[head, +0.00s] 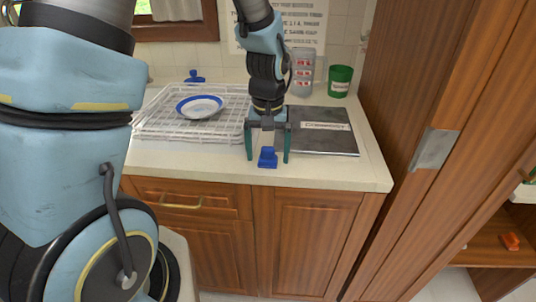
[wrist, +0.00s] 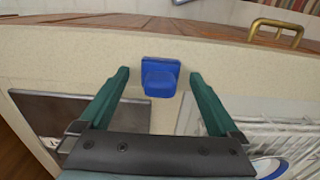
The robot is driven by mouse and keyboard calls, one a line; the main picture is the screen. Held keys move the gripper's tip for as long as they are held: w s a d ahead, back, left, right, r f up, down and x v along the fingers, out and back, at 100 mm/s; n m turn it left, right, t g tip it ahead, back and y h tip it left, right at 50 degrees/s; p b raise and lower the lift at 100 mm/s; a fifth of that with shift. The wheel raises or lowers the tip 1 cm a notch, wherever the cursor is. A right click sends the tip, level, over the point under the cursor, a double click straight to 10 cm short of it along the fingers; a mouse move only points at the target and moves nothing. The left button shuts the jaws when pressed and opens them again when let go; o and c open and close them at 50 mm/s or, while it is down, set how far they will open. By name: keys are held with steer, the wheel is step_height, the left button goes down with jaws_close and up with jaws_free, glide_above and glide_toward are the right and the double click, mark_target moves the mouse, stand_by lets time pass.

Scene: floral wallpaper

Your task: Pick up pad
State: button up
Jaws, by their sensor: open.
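A small blue item with a flat base and a raised block, which I take to be the pad (head: 267,158), sits on the counter near its front edge. It also shows in the wrist view (wrist: 160,78), near the centre. My gripper (head: 268,155) points down over the counter with its two green fingers spread. In the wrist view the fingers (wrist: 160,73) lie on either side of the blue pad, with a gap on each side. Nothing is held. I cannot tell the exact height of the fingertips above the counter.
A dark book (head: 325,142) lies right of the pad. A white wire rack (head: 160,122) holding a blue-rimmed plate (head: 200,106) stands left. A tall wooden cabinet bounds the right.

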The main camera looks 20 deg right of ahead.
steer(key=shift+f, duration=0.15)
steer(key=c, duration=1.5)
